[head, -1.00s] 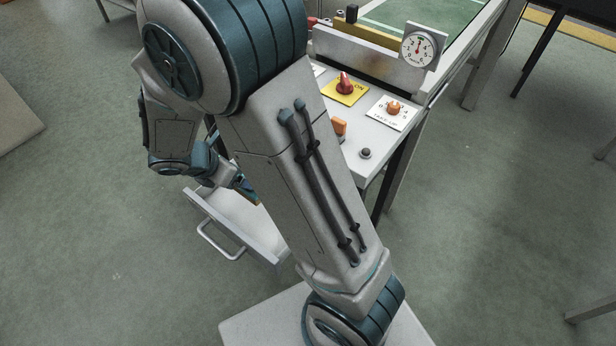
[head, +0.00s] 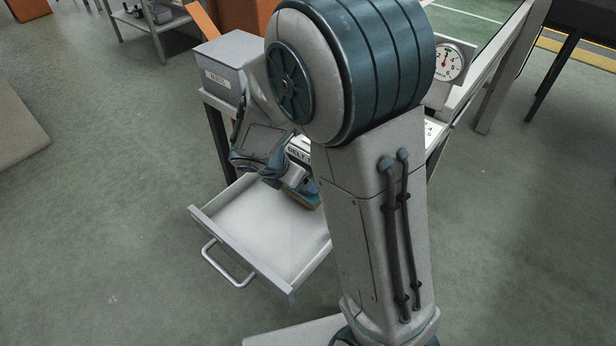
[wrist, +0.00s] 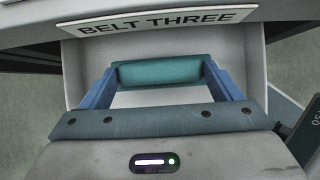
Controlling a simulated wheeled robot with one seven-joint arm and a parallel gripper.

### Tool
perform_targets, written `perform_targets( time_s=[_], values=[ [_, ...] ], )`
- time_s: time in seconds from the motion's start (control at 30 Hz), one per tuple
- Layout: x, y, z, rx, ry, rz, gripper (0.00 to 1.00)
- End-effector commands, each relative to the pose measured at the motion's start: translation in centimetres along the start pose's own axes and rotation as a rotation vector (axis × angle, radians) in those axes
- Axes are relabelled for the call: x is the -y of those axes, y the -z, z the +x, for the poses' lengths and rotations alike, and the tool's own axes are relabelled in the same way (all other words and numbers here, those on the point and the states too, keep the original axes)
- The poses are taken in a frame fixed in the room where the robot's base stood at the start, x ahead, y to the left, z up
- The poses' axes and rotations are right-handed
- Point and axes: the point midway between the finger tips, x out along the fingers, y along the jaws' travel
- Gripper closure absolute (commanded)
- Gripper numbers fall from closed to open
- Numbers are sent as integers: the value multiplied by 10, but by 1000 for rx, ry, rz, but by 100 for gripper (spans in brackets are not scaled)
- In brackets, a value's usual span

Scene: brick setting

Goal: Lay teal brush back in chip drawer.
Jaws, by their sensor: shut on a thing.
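My gripper (wrist: 160,73) is shut on the teal brush (wrist: 158,71), which lies crosswise between its two blue fingers in the wrist view. In the head view the brush (head: 306,196) shows as a teal block with a brown lower edge, partly hidden by my arm. The chip drawer (head: 243,258) is pulled open, and its visible white floor is bare. My gripper and the brush are over the drawer's back part. I cannot tell whether the brush touches the drawer floor. My arm hides the drawer's right side.
A "BELT THREE" label (wrist: 155,20) is on the front just behind the brush. A grey labelled box (head: 230,68) stands at the bench's left end. A dial gauge (head: 450,63) is at the right. My arm hides most of the bench top. The drawer's front half is clear.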

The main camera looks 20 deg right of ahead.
Motion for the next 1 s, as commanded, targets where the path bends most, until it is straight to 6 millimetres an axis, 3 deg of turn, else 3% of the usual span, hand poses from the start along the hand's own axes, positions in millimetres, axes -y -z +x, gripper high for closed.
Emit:
perform_targets(
  time_s=[0.27,0.5,0.87,0.9,0.93,1.0],
  values=[
    [0,-11,20,0,2,3,34],
    [0,-22,54,1,2,0,34],
    [0,-21,57,0,0,1,34],
    [0,-21,57,0,0,1,12],
    [0,-22,56,0,0,1,4],
    [0,-22,56,0,0,1,0]
  ],
)
